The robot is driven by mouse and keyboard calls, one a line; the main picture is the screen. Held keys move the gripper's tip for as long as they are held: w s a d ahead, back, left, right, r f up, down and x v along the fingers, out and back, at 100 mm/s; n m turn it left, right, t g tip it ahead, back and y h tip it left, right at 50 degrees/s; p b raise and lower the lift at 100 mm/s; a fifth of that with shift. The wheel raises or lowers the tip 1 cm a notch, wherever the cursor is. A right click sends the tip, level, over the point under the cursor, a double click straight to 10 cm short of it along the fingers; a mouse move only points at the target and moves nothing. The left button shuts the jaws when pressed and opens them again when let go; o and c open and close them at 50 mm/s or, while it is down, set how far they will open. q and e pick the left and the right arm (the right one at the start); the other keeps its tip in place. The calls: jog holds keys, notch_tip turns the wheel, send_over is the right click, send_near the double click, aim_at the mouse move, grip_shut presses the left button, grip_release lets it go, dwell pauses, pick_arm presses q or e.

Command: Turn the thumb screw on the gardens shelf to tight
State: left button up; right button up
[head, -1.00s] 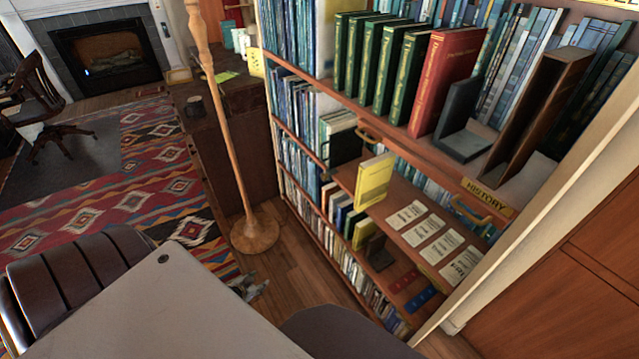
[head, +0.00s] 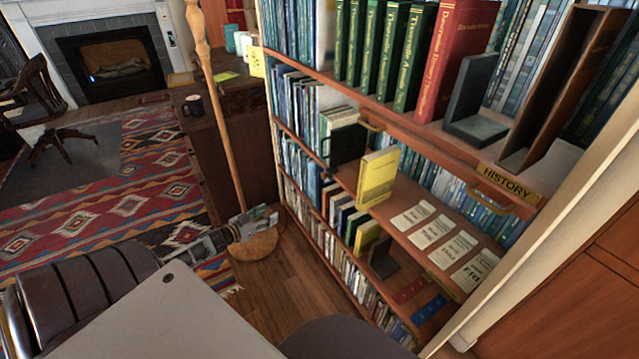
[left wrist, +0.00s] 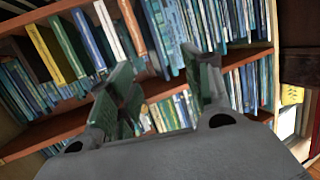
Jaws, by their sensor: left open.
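My left gripper (head: 257,221) is in front of the foot of the wooden pole, low and left of the bookcase (head: 318,173). In the left wrist view its two fingers (left wrist: 163,90) are spread apart with nothing between them, pointing at rows of books. I cannot make out a thumb screw in either view. No label reading gardens can be read. The one readable shelf plate says HISTORY (head: 507,181), on the upper shelf edge. My right gripper is not in view.
Green books (head: 371,46) and a red book (head: 457,55) stand on the upper shelf beside a dark bookend (head: 472,100). A yellow book (head: 377,178) and several cards (head: 432,232) are on the shelf below. A wooden pole (head: 220,110) stands left of the bookcase. Wood floor (head: 293,270) lies bare before it.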

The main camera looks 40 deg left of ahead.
aim_at(322, 176)
pick_arm(q)
jog(key=w+d+r+m+h+b, duration=0.1)
jog(key=w+d+r+h+b, duration=0.1)
jog(key=r, duration=0.4)
jog(key=w+d+r+m+t+h+b, duration=0.1)
jog(key=w+d+r+m+h+b, duration=0.1)
jog(key=r, duration=0.4)
jog(key=shift+w+d+r+h, duration=0.15)
jog(key=shift+w+d+h, duration=0.6)
jog(key=shift+d+h, duration=0.35)
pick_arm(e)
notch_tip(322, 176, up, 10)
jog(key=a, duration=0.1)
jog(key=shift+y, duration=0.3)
pick_arm(q)
jog(key=shift+w+d, duration=0.1)
jog(key=shift+w, duration=0.05)
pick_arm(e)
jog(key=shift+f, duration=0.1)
